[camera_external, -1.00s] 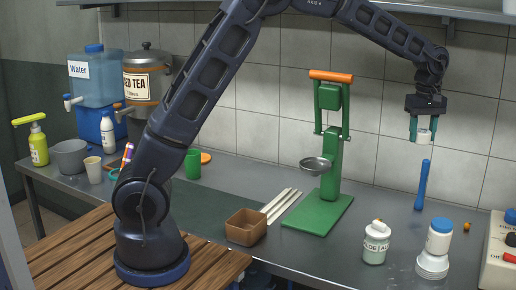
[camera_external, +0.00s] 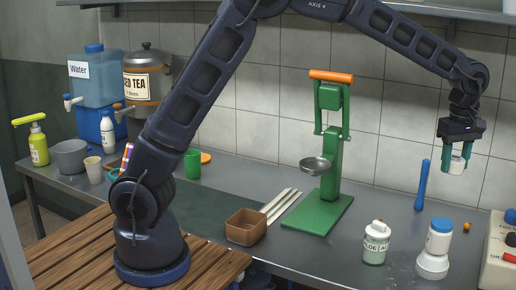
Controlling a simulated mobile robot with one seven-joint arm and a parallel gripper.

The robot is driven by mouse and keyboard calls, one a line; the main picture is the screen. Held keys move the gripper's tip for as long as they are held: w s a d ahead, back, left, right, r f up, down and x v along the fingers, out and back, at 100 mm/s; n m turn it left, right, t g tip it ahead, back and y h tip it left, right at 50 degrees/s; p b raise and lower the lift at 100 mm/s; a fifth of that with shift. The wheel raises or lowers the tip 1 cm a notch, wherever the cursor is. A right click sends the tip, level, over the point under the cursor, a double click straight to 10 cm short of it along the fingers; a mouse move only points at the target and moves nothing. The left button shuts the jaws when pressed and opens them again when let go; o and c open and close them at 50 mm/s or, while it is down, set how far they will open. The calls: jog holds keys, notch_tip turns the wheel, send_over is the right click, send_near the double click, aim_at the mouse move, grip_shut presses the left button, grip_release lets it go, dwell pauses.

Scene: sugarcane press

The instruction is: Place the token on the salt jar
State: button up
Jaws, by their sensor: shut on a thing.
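My gripper (camera_external: 457,158) has green fingers and is shut on a small whitish piece, which I take to be the token (camera_external: 457,167). It hangs in the air at the right, above the back of the counter. A white jar with a blue lid (camera_external: 440,240), which may be the salt jar, stands below it near the front right on a wider white base (camera_external: 432,266). No salt label is readable. My gripper is well above this jar and apart from it.
A pale jar with a green label (camera_external: 376,243) stands to the left. A blue upright stick (camera_external: 422,185), a small orange ball (camera_external: 467,227) and a cream box (camera_external: 498,255) are nearby. A green press (camera_external: 330,170) stands mid-counter.

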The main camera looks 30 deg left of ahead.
aim_at(453, 171)
notch_tip(453, 171, down, 14)
jog(key=shift+f, duration=0.15)
dwell(0.4)
jog(key=o, duration=1)
jog(key=shift+f, duration=0.1)
jog(key=shift+c, duration=0.2)
notch_tip(453, 171, up, 11)
jog(key=shift+r, duration=0.15)
jog(key=shift+a+r, duration=0.1)
jog(key=shift+r, duration=0.45)
